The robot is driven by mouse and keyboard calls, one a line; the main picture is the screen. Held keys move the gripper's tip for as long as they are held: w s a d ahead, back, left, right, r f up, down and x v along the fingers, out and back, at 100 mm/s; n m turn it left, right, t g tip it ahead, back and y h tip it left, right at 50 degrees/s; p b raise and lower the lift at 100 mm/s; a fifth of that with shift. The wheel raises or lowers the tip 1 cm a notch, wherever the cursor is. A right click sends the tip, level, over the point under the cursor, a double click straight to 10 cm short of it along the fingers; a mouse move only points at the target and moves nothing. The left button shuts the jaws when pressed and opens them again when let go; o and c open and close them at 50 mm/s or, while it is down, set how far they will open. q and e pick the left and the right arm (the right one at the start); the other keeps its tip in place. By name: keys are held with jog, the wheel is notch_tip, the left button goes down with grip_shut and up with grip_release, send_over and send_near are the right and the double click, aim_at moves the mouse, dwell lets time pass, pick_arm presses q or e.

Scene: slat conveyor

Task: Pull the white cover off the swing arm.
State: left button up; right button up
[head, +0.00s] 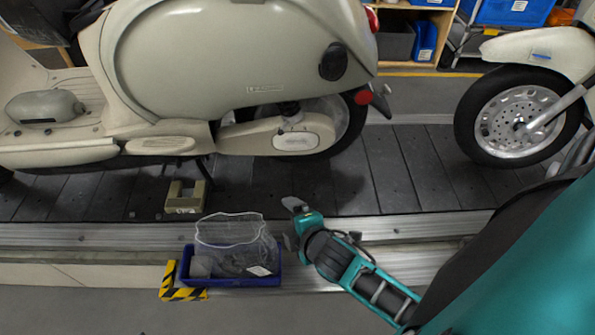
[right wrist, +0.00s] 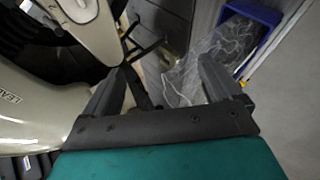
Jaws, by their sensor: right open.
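The white oval cover (head: 295,141) sits on the rear end of the cream scooter's swing arm (head: 245,138), in front of the rear wheel. In the right wrist view, part of the swing arm (right wrist: 95,38) shows at the top left, with what looks like the pale cover (right wrist: 78,9) cut by the top edge. My right gripper (head: 290,223) is open and empty, below the cover in the head view, near the conveyor's front edge and apart from the scooter. Its two fingers (right wrist: 163,82) stand wide apart in the right wrist view. My left gripper is not in view.
A blue bin (head: 232,281) with a clear mesh-like bag (head: 235,240) stands left of my right gripper; it also shows in the wrist view (right wrist: 262,14). A beige notched block (head: 185,205) lies on the dark slats (head: 385,185). Another scooter's wheel (head: 518,118) stands at right.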

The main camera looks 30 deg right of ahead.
jog(key=shift+o, duration=0.3)
jog(key=w+d+r+n+h+b, duration=0.1)
jog(key=w+d+n+h, duration=0.2)
jog(key=n, duration=0.6)
jog(key=w+d, duration=0.1)
jog(key=w, duration=0.1)
jog(key=shift+w+d, duration=0.15)
jog(key=shift+w, duration=0.25)
jog(key=n+t+h+b, duration=0.1)
jog(key=n+h+b, duration=0.25)
jog(key=n, duration=0.25)
send_near(296, 147)
jog(key=x, duration=0.7)
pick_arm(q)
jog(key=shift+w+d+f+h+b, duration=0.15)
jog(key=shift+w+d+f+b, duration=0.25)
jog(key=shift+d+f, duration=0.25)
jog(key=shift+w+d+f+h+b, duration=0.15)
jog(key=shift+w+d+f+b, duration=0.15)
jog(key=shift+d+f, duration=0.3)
pick_arm(e)
jog(key=shift+w+d+f+y, duration=0.25)
jog(key=shift+w+f, duration=0.05)
jog(key=shift+w, duration=0.1)
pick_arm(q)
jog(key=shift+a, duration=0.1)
